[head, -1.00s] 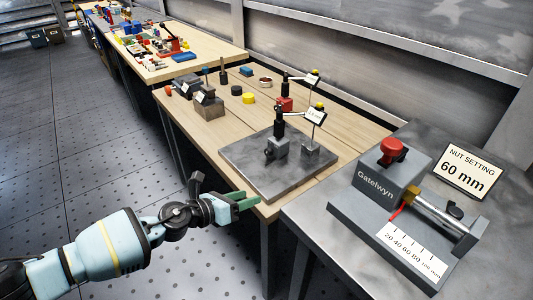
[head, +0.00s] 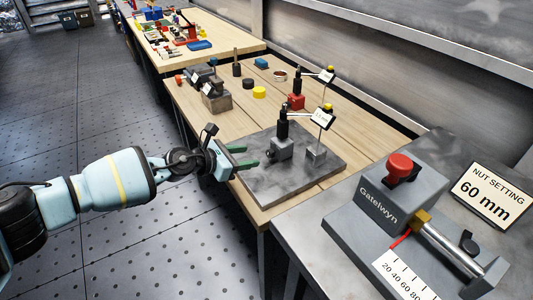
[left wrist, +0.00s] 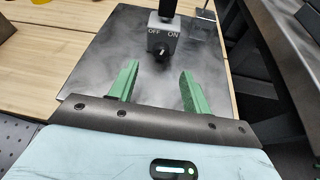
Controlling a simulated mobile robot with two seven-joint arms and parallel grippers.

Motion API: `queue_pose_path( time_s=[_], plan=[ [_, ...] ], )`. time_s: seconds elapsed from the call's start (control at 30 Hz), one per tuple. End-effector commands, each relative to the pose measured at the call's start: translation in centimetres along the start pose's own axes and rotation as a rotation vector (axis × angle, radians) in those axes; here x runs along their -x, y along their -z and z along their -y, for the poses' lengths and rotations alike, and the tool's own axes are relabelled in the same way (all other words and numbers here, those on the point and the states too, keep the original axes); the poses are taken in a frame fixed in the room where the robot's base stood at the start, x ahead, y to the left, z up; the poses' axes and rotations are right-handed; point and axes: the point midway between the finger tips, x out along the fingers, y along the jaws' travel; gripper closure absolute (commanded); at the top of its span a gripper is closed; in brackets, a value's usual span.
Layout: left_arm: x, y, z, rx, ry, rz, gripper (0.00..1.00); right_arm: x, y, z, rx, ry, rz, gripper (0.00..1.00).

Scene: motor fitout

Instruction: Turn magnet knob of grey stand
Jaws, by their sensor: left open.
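The grey stand (head: 281,149) is a grey magnet base with a black post, upright on a dark grey metal plate (head: 258,187). In the left wrist view its front face (left wrist: 161,33) reads OFF on the left and ON on the right. A black knob (left wrist: 162,51) sits low on that face; its exact setting is too small to tell. My left gripper (head: 247,156) is at the plate's left edge, in front of the stand. Its green fingers (left wrist: 160,72) are open and empty, apart from the knob, which lies beyond and between their tips. My right gripper is out of view.
A second stand with a red base (head: 296,102) is behind. A small grey block (head: 316,154) with a labelled upright stands right of the grey stand. A grey vise-like fixture (head: 390,205) with a red knob is at the right. The plate's front is clear.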

Motion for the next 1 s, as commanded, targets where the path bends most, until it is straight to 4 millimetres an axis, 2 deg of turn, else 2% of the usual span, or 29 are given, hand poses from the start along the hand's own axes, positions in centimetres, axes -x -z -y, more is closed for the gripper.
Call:
queue_pose_path(
  time_s=[0.3, 0.5, 0.93, 1.0],
  plan=[
    [-4.7, 0.4, 0.2, 0.005, 0.003, -0.001, 0.51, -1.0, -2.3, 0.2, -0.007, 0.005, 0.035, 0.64],
    [-6.8, 0.3, 0.2, 0.003, 0.002, -0.001, 0.51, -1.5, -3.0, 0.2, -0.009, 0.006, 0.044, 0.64],
    [-7.5, 0.0, 0.1, 0.002, 0.001, 0.001, 0.51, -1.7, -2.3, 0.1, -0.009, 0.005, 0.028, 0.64],
    [-7.5, 0.0, 0.1, 0.002, 0.001, 0.001, 0.61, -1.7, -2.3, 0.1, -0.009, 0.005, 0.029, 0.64]
  ],
)
